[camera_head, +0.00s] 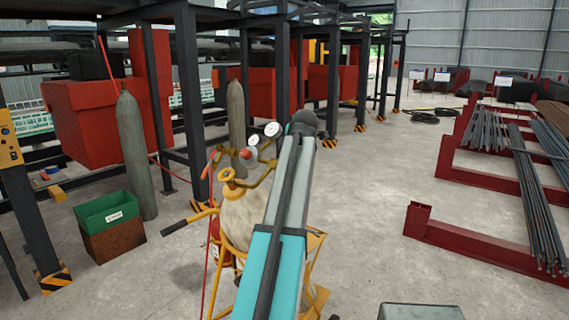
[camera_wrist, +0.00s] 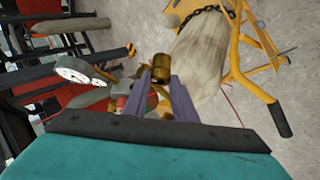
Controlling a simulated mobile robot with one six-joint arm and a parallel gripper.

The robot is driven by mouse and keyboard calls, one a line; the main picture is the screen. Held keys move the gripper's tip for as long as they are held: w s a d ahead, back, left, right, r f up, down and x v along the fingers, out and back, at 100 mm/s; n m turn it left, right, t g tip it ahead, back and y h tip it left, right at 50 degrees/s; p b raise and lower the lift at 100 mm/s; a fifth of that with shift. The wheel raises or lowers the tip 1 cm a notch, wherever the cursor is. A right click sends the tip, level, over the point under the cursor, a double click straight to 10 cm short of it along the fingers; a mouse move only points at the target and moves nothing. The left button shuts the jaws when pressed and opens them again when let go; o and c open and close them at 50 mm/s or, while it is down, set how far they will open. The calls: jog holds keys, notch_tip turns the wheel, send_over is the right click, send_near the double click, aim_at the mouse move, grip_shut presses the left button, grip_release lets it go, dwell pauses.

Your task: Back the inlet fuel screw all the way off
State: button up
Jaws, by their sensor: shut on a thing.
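A brass, round-ended fitting (camera_wrist: 162,66) sits between my fingertips in the wrist view; it appears to be the inlet fuel screw. My gripper (camera_wrist: 163,80) is shut on it, with a dark finger on each side. The thread and the far side of the fitting are hidden. In the head view my arm covers the gripper and the screw. The regulator gauges (camera_head: 272,129) show just left of my arm, with a red part (camera_head: 246,153) beside them.
The pale cylinder (camera_head: 236,222) stands in a yellow cart (camera_head: 312,243), partly behind my arm. A yellow valve wheel (camera_head: 228,174) and hoses are close by. A green-topped bin (camera_head: 107,213) and grey cylinder (camera_head: 135,150) stand left. Open floor lies right, before red racks (camera_head: 470,238).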

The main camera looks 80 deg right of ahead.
jog(key=o, duration=0.8)
jog(key=shift+w+d+f, duration=0.1)
jog(key=shift+w+d, duration=0.05)
jog(key=shift+c, duration=0.2)
jog(key=b+v, duration=0.3)
jog(key=v, duration=1.1)
jog(key=shift+b, duration=0.4)
